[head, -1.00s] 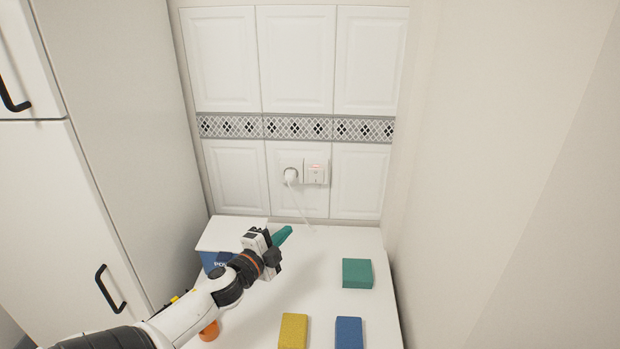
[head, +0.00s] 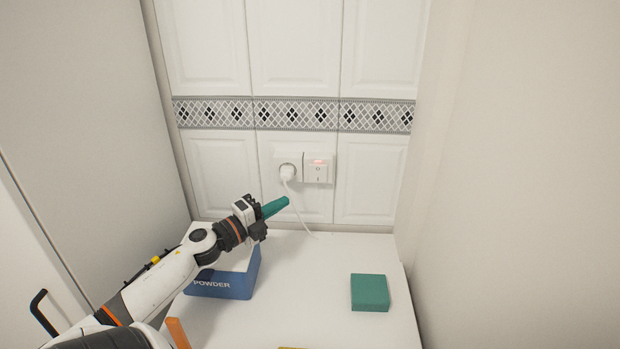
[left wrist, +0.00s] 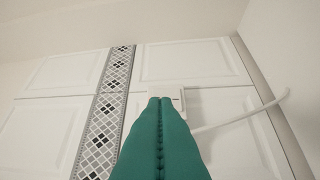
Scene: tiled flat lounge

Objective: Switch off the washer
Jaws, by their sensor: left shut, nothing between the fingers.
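A white wall switch (head: 318,170) with a small red light at its top is on the tiled back wall. A white plug (head: 287,172) sits in the socket just left of it, with its cord hanging down. My left gripper (head: 285,202), with green fingers, is shut and empty, below and a little left of the switch and apart from the wall. In the left wrist view the green fingers (left wrist: 161,110) are pressed together and cover most of the switch plate (left wrist: 168,92). My right gripper is not in view. The white top (head: 310,290) below may be the washer's.
A green block (head: 369,292) lies at the right. An orange thing (head: 177,333) is at the front left. The cord (left wrist: 240,115) hangs near the fingers.

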